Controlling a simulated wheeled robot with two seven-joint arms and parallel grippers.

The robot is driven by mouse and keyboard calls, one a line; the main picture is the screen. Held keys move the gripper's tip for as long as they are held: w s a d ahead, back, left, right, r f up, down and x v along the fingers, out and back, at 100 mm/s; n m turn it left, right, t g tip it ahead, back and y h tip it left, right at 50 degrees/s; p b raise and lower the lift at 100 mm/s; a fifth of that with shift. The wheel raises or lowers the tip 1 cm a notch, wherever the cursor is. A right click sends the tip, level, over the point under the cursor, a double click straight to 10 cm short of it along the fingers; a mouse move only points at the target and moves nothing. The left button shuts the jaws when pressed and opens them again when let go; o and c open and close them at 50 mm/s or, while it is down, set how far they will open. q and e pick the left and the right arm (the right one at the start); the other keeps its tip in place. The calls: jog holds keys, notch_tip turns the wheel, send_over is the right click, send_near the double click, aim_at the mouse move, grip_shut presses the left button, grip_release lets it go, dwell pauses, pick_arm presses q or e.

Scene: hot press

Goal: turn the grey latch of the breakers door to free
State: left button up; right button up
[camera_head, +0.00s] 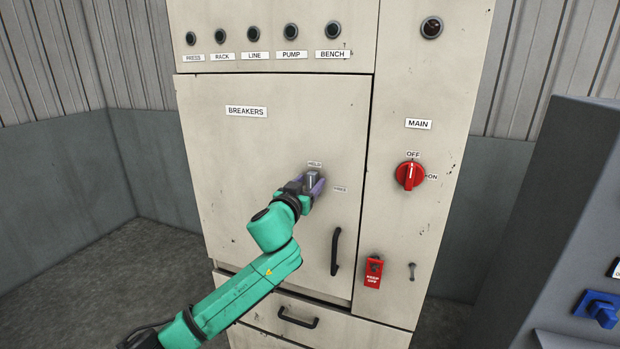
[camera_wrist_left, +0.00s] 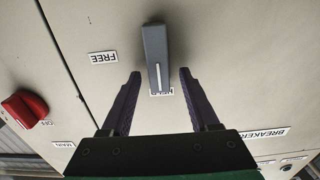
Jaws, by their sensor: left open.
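The grey latch (camera_head: 312,178) is on the BREAKERS door (camera_head: 260,150), below a label that appears to read HELD. It stands upright in the head view. In the left wrist view the latch (camera_wrist_left: 155,55) shows with its white line towards the partly hidden HELD label (camera_wrist_left: 161,92); the FREE label (camera_wrist_left: 103,57) lies to one side. My left gripper (camera_head: 307,186) is open at the latch, and in the left wrist view its fingers (camera_wrist_left: 160,74) lie on either side of it with visible gaps. My right gripper is not in view.
A black door handle (camera_head: 336,251) is below and right of the latch. The red MAIN switch (camera_head: 409,176) is on the right panel, pointing to OFF. A red tag (camera_head: 373,271) hangs below it beside a small hook (camera_head: 412,271). A blue-grey machine (camera_head: 570,200) stands at right.

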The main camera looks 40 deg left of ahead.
pick_arm(q)
jog(key=shift+w, duration=0.35)
grip_shut()
